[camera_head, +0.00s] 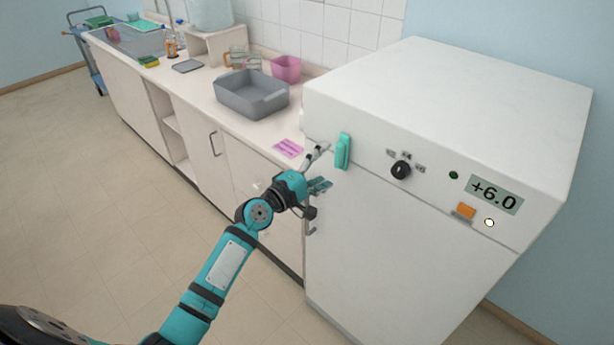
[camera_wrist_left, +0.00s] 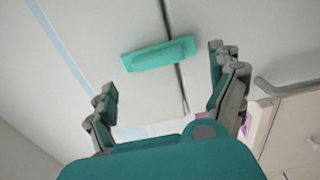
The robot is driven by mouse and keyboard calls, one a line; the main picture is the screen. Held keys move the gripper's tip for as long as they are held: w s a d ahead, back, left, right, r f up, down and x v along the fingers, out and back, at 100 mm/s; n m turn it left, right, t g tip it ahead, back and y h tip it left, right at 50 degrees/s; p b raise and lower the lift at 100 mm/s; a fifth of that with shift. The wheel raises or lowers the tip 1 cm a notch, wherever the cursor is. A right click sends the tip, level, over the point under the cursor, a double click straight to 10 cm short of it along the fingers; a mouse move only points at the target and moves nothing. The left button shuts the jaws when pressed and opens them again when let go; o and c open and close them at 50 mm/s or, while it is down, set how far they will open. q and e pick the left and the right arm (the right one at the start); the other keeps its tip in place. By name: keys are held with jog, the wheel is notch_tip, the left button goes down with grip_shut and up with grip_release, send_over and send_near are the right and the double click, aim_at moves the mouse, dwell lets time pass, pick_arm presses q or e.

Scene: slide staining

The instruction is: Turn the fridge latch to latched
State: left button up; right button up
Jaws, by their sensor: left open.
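The fridge latch (camera_head: 343,151) is a small teal bar on the front of the white fridge (camera_head: 400,245), near its left edge. It stands upright, across the seam between the top panel and the door. In the left wrist view the latch (camera_wrist_left: 160,55) lies crosswise over the dark seam. My left gripper (camera_head: 319,171) is open and empty, just left of the latch and facing the fridge front. In the left wrist view the latch shows ahead, between the spread fingers of the gripper (camera_wrist_left: 165,78), with no visible contact. My right gripper is not in view.
The counter at left holds a grey tub (camera_head: 250,96), a pink container (camera_head: 286,68) and a pink card (camera_head: 288,148). Floor at left is clear.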

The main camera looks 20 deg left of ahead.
pick_arm(q)
jog(key=v, duration=0.7)
jog(key=shift+s, duration=0.15)
jog(key=s+a+f+m+g+y+b, duration=0.1)
jog(key=s+f+m+g+y, duration=0.2)
jog(key=f, duration=1.1)
jog(key=s+f+m+g+b, duration=0.15)
jog(key=s+f, duration=0.45)
jog(key=f, duration=0.7)
jog(key=s+a+f+m+g+y+b, duration=0.15)
jog(key=s+f+g, duration=0.25)
jog(key=f, duration=1)
jog(key=s+d+f+m+g, duration=0.1)
jog(key=s+f+m+g, duration=0.1)
jog(key=s+f, duration=0.5)
jog(key=s+d+f+m+g+y+b, duration=0.1)
jog(key=s+f+m+g, duration=0.2)
jog(key=s, duration=1.4)
jog(key=s+d+f+m+g, duration=0.1)
jog(key=s+f+m, duration=0.4)
jog(key=s+f, duration=0.7)
jog(key=shift+s+f+m+g+y+b, duration=0.15)
jog(key=shift+s+m+g+y+b, duration=0.25)
jog(key=shift+g, duration=0.35)
